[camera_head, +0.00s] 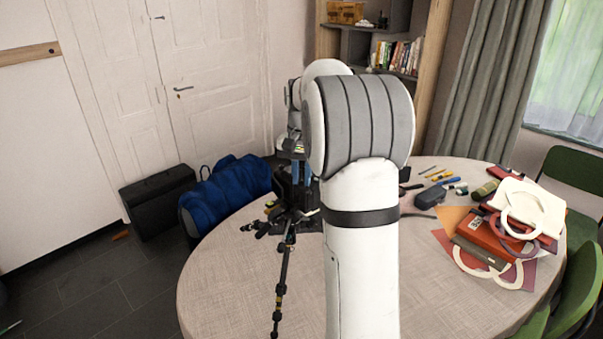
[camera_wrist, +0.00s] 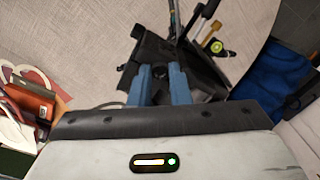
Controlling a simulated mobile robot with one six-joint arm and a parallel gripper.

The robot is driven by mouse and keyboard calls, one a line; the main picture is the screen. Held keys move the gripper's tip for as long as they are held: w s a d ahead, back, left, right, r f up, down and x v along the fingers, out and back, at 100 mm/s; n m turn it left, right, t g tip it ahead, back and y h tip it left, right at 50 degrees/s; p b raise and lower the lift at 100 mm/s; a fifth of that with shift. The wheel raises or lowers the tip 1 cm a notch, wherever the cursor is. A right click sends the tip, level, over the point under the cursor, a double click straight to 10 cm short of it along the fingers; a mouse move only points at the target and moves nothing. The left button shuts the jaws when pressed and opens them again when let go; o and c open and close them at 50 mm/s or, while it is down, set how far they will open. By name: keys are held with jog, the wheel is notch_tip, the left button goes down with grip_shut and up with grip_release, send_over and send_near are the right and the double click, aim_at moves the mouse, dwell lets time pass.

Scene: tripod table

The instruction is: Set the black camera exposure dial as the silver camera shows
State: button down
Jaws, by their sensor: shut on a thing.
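A black body (camera_wrist: 155,48), which looks like the black camera on its tripod, is at the top middle of the wrist view. In the head view a dark mass (camera_head: 284,206) at the table's left edge is partly hidden by my arm. My gripper's two blue fingers (camera_wrist: 161,72) point at the black body, with a small gap between them filled by something dark. In the head view the fingers (camera_head: 301,172) reach down onto the dark mass. The exposure dial is hidden. I cannot make out the silver camera in either view.
A red bag (camera_head: 492,236), a white bag (camera_head: 528,205), a dark case (camera_head: 431,197) and several small tools lie on the right. A blue bag (camera_head: 228,190) stands behind on the left.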

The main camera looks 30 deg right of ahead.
aim_at(302, 182)
jog(key=n, duration=0.4)
jog(key=shift+r+n+p, duration=0.1)
jog(key=shift+n+p, duration=0.2)
jog(key=shift+n, duration=2.2)
jog(key=c, duration=1.6)
grip_release()
notch_tip(302, 182, up, 8)
jog(key=shift+f, duration=0.15)
jog(key=shift+s, duration=0.1)
